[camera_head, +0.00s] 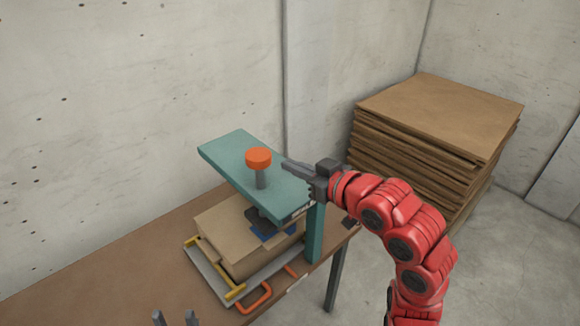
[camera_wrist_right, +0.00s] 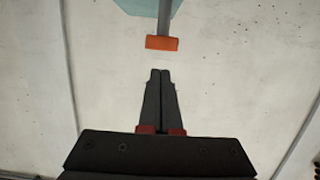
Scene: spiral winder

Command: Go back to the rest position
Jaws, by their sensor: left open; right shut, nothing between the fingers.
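My right gripper (camera_head: 288,166) is at the end of the red arm, just right of the orange knob (camera_head: 258,157) on the teal press (camera_head: 240,160). In the right wrist view its fingers (camera_wrist_right: 160,74) are shut together with nothing between them, and the orange knob (camera_wrist_right: 162,43) is beyond the tips, apart from them. My left gripper (camera_head: 175,316) shows only as two grey fingertips at the bottom edge, spread apart and empty. The rest of the left arm is out of view.
A cardboard box (camera_head: 222,228) sits under the press in a frame with a yellow bar (camera_head: 235,292) and orange handle (camera_head: 255,300). The brown table (camera_head: 80,280) is bare at left. Stacked cardboard sheets (camera_head: 440,112) stand at the back right by concrete walls.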

